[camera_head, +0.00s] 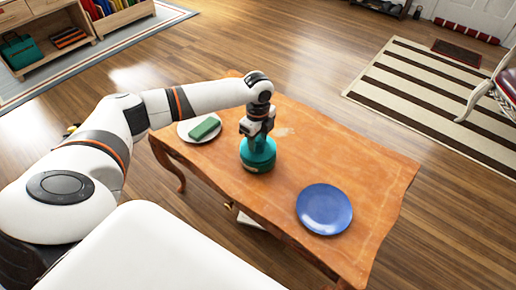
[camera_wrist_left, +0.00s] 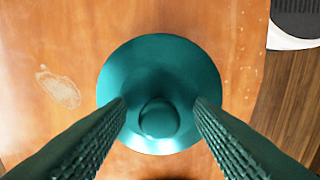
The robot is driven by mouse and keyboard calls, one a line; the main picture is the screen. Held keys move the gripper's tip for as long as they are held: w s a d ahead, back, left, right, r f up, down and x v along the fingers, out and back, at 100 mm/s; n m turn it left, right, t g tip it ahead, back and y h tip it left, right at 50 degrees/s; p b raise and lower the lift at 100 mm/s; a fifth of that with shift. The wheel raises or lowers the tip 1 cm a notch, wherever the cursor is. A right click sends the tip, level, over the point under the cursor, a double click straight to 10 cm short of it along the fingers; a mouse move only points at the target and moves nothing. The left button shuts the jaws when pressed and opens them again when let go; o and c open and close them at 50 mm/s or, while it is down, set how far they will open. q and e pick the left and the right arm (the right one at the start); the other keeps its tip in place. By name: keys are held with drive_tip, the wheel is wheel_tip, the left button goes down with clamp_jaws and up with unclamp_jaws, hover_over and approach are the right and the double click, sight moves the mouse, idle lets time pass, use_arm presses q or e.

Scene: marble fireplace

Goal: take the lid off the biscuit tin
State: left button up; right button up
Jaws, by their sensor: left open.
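The teal biscuit tin (camera_head: 258,160) stands upright on the orange-brown wooden table (camera_head: 340,160). My left gripper (camera_head: 257,136) points down from above at the top of the tin. In the left wrist view the round teal lid (camera_wrist_left: 160,60) is seen from above, with a round knob (camera_wrist_left: 159,119) on it. The two ridged fingers are apart, one on each side of the knob, with a gap on both sides. The gripper partly hides the top of the tin in the head view. My right gripper is not in view.
A white plate (camera_head: 186,134) with a green block (camera_head: 204,128) on it is left of the tin. A blue plate (camera_head: 324,208) lies at the right of the table. The tabletop between the tin and the blue plate is clear. A striped rug (camera_head: 425,95) lies behind.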

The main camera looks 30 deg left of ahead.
use_arm(q)
drive_tip(key=shift+f, duration=0.35)
clamp_jaws()
drive_tip(key=shift+r, duration=0.15)
